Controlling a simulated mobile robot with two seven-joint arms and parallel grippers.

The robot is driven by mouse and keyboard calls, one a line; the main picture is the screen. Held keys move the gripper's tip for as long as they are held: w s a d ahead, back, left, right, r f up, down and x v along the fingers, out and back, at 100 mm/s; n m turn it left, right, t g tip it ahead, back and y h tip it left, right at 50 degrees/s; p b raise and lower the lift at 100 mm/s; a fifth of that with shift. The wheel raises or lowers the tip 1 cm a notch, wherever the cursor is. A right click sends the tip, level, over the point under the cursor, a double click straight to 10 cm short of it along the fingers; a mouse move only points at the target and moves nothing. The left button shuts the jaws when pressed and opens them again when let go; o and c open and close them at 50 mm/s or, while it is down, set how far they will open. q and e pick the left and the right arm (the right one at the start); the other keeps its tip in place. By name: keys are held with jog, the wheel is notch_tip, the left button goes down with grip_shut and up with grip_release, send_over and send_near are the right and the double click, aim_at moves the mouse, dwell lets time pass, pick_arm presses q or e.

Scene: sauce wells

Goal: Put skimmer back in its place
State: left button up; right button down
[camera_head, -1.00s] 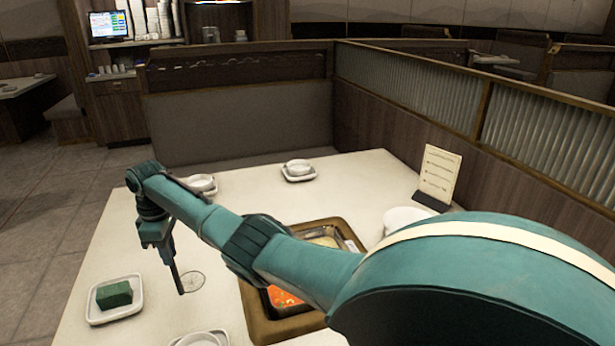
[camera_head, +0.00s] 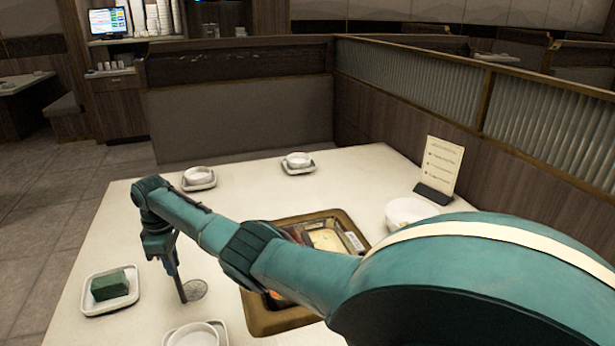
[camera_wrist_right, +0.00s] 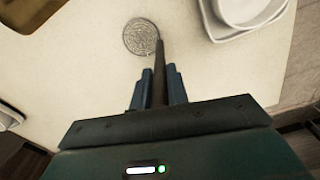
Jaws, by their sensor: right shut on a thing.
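My right gripper (camera_head: 163,254) is over the left part of the table. It is shut on the skimmer's thin dark handle (camera_head: 181,287), which hangs steeply down. The skimmer's round mesh disc (camera_head: 195,290) is at the lower end, low over the pale tabletop. I cannot tell whether it touches. In the right wrist view the handle (camera_wrist_right: 159,70) runs between the fingers (camera_wrist_right: 160,86) to the mesh disc (camera_wrist_right: 141,36). The hot pot (camera_head: 262,322), with a brown surround, is right of the skimmer and partly hidden by my arm. My left gripper is out of view.
A white tray (camera_head: 88,305) with a green block (camera_head: 110,286) lies left of the skimmer. A bowl and plate (camera_head: 195,336) are at the near edge. Two bowl settings (camera_head: 198,177) (camera_head: 298,162) stand farther back. A menu stand (camera_head: 438,170) and white bowl (camera_head: 405,212) are at right.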

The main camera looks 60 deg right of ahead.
jog(key=shift+f, duration=0.35)
dwell(0.3)
jog(key=shift+c, duration=2.4)
grip_release()
jog(key=shift+r, duration=0.1)
jog(key=shift+r+p, duration=1.6)
jog(key=shift+p, duration=0.2)
notch_tip(320, 180, up, 3)
jog(key=shift+p, duration=1)
jog(key=shift+r, duration=2.35)
